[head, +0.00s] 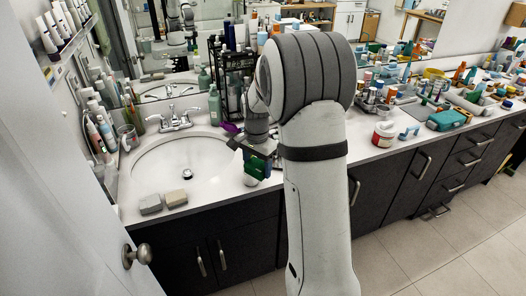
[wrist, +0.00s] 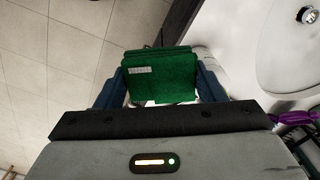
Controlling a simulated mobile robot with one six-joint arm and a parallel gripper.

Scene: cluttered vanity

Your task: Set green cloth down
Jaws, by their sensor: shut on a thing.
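The green cloth (wrist: 160,78) is a folded, dark green rectangle with a small pale label, seen between the fingers in the wrist view. In the head view the green cloth (head: 256,166) hangs over the counter's front edge area, right of the sink. My gripper (wrist: 162,92) is shut on the cloth; it also shows in the head view (head: 254,158), partly hidden by my arm. Whether the cloth touches the counter cannot be told.
A purple item (head: 231,127) and a green bottle (head: 214,104) stand behind.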

